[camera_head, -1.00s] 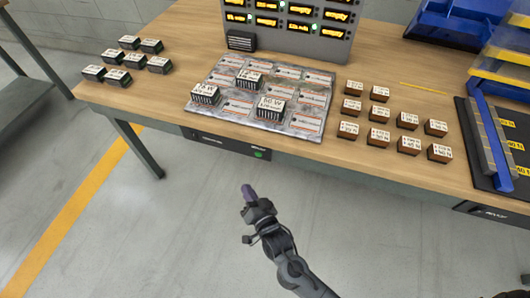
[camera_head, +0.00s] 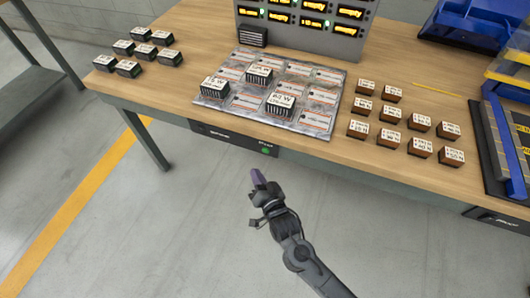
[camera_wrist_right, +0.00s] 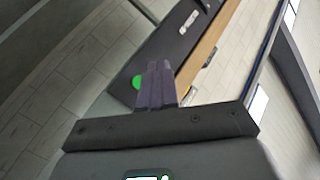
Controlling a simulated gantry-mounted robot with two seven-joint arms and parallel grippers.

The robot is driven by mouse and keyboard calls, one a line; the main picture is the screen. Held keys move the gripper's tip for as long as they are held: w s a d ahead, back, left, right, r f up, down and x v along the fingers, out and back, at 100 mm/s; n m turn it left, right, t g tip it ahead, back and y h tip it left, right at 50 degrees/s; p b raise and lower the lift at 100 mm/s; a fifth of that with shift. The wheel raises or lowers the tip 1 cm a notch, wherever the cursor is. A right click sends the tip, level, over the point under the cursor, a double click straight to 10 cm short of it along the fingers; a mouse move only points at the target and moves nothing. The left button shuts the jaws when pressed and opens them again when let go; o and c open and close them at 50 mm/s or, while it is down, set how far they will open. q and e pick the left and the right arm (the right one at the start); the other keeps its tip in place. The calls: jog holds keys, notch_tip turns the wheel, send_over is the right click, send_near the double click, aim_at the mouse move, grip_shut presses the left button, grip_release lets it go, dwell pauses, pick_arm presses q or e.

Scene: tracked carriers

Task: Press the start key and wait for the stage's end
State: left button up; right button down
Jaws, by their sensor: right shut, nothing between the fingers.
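The start key is a green round button (camera_head: 265,150) on the right part of a dark panel (camera_head: 232,139) on the table's front edge. It also shows in the right wrist view (camera_wrist_right: 138,83), just left of the fingertips and partly hidden by them. My right gripper (camera_head: 257,177) is shut and empty, in front of and below the button; in the head view a gap shows between them. Its purple fingers show in the right wrist view (camera_wrist_right: 156,84). My left gripper is not in view.
A board (camera_head: 324,120) with several cards and 3 dark finned blocks lies on the table. Dark blocks (camera_head: 128,68) stand at the left, brown blocks (camera_head: 389,138) at the right. A display unit (camera_head: 305,36) with lit yellow labels stands behind. The floor in front is free.

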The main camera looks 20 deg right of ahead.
aim_at(265, 151)
jog(key=shift+w+d+b, duration=0.35)
jog(key=shift+w+d, duration=1.6)
jog(key=shift+d, duration=0.1)
dwell(0.6)
jog(key=shift+w, duration=0.15)
jog(key=shift+w+d+p, duration=0.15)
jog(key=shift+d+p, duration=0.05)
jog(key=shift+p, duration=0.1)
dwell(0.4)
